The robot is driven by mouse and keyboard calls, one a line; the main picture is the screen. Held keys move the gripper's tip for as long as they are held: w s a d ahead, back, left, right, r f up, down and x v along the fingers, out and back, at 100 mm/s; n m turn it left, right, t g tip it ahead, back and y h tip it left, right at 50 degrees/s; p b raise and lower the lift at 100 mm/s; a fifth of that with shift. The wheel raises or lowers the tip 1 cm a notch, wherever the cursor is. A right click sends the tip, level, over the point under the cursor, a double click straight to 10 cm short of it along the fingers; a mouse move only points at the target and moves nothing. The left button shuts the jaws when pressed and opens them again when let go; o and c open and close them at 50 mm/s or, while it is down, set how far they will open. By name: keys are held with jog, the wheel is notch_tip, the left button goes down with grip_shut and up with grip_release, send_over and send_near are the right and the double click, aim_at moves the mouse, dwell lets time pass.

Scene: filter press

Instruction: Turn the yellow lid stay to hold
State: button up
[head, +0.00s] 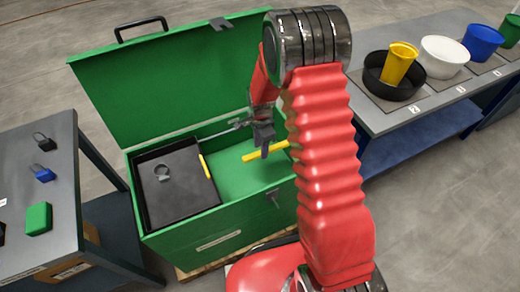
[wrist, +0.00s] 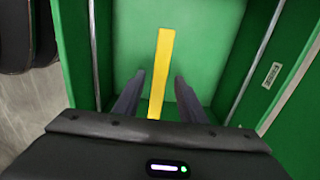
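The yellow lid stay (head: 250,156) is a flat yellow bar over the open green chest, at the right part of its inside in the head view. In the wrist view the yellow bar (wrist: 163,60) runs up the middle, between my fingers. My gripper (head: 265,148) reaches down into the chest from above. In the wrist view my gripper (wrist: 160,82) is open, with one finger on each side of the bar and a visible gap to both. The bar's near end is hidden behind the gripper body, and my arm covers part of it in the head view.
The green chest (head: 220,235) has its lid (head: 165,85) raised at the back. A black tray (head: 180,195) with a grey ring and a short yellow strip (head: 205,167) fills its left side. Tables stand left (head: 55,145) and right (head: 435,105), the right one bearing several containers.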

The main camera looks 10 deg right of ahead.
jog(key=shift+f, duration=0.75)
jog(key=shift+c, duration=0.3)
grip_shut()
jog(key=shift+a, duration=0.1)
